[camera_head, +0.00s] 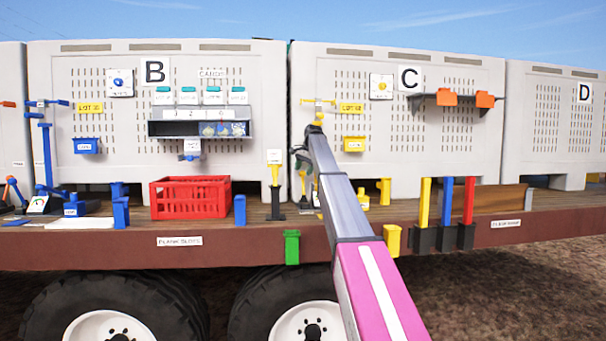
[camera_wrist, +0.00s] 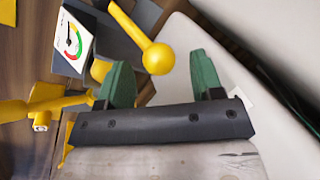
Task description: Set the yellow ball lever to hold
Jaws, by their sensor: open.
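The yellow ball lever (camera_wrist: 158,58) shows in the wrist view as a round knob on a yellow rod slanting from the upper left. My gripper (camera_wrist: 160,68) has its two green fingers apart, one on each side of the ball. The ball is near the fingertips, closer to the left finger; I cannot tell if it touches. A dial plate (camera_wrist: 73,42) with green, yellow and red zones and a needle sits left of the rod. In the head view my arm hides most of this spot.
A yellow pipe with a small fitting (camera_wrist: 35,108) lies left of my gripper. A pale wall (camera_wrist: 260,45) rises close on the right. In the head view, a red crate (camera_head: 190,199) stands left on the deck, and yellow, blue and red posts (camera_head: 447,203) stand right.

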